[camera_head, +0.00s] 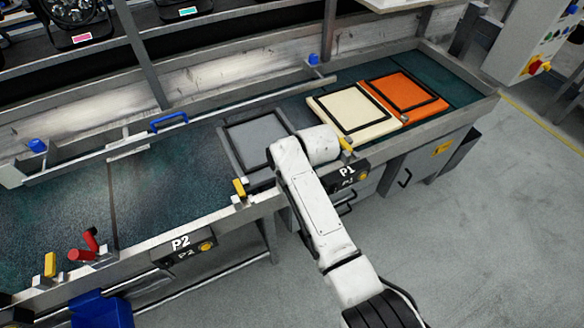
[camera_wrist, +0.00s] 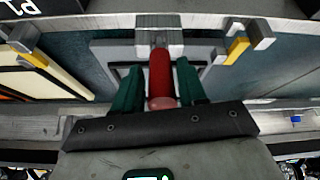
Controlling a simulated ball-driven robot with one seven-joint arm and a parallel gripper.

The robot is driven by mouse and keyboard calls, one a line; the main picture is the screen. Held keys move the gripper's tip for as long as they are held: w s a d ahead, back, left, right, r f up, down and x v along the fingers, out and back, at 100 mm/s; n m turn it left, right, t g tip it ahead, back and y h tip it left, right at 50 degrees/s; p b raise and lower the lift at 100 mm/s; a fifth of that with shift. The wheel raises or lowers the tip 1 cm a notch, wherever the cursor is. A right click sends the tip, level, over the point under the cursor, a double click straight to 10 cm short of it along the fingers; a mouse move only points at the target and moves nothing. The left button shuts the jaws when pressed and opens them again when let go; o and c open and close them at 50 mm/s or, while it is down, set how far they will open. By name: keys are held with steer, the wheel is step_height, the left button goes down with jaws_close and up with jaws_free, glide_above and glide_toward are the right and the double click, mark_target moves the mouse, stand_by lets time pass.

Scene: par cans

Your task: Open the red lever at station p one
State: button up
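In the wrist view the red lever (camera_wrist: 160,76) stands between the two green fingers of my gripper (camera_wrist: 161,80). One finger is on each side, very close to it; whether they press on it I cannot tell. The lever's rounded end points toward my palm, and its far end meets a grey mount (camera_wrist: 152,38). In the head view my arm reaches over the bench front near the P1 sign (camera_head: 347,172), and its end hides the fingers and this lever. Another red lever (camera_head: 84,246) stands near the P2 sign (camera_head: 181,243).
A grey framed pad (camera_head: 256,137) lies on the bench left of my arm, with cream (camera_head: 353,111) and orange (camera_head: 403,89) pads to the right. Yellow stops (camera_head: 239,188) sit along the front edge. A blue bin (camera_head: 102,309) hangs below left. The floor at right is clear.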

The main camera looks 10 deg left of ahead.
steer(key=shift+o, duration=0.9)
steer(key=shift+s+r, duration=0.1)
steer(key=shift+r, duration=0.05)
steer(key=v, duration=1)
steer(key=shift+r, duration=0.2)
steer(key=shift+s+d, duration=0.1)
